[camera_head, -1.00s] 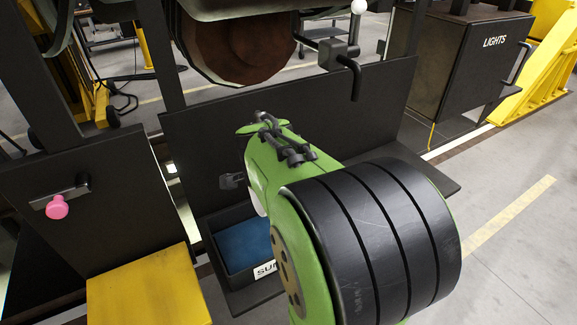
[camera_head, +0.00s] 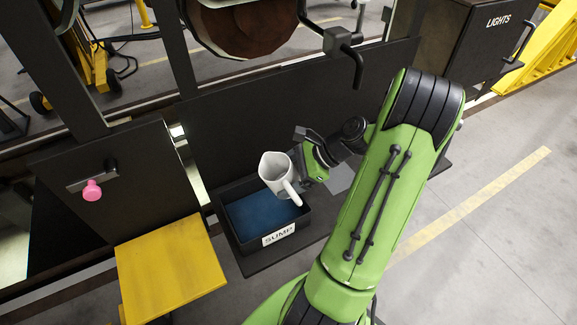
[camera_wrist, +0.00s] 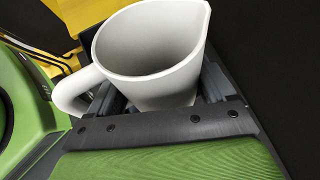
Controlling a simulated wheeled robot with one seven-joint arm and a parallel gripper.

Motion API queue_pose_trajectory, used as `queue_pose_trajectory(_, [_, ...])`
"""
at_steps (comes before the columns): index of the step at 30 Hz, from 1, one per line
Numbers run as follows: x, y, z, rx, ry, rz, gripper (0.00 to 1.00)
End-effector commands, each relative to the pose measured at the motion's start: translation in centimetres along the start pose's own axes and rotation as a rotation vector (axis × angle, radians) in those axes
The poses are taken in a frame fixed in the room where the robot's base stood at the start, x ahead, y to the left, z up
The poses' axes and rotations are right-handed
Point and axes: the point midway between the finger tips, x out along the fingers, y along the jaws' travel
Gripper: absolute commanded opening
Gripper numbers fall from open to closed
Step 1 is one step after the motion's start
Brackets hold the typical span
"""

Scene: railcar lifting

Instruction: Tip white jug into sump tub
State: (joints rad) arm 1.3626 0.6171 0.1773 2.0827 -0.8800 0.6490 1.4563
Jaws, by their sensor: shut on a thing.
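The white jug (camera_head: 279,172) is held above the right part of the sump tub, tilted slightly, with its open mouth up and its handle toward the lower right. The sump tub (camera_head: 278,236) is a black open box with a blue inside and a SUMP label, on a dark shelf. My gripper (camera_head: 299,180) is shut on the jug from its right side. In the wrist view the jug (camera_wrist: 165,80) fills the space between the fingers, with its spout at upper right and handle at left. Its inside looks empty from here.
A dark upright panel (camera_head: 240,135) stands behind the tub. A yellow step (camera_head: 170,268) is at its left, near a pink knob (camera_head: 92,190). A black bent lever (camera_head: 345,50) hangs above. A LIGHTS cabinet (camera_head: 480,45) stands at upper right.

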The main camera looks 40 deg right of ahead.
Motion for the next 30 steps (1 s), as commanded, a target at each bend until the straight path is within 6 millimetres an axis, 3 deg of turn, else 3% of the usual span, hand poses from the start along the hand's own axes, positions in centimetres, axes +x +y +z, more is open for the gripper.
queue_pose_trajectory(15, [0.2,0.3,1.6,0.114,-0.296,0.047,0.44])
queue_pose_trajectory(30, [0.5,0.4,1.4,0.124,-0.324,0.052,0.44])
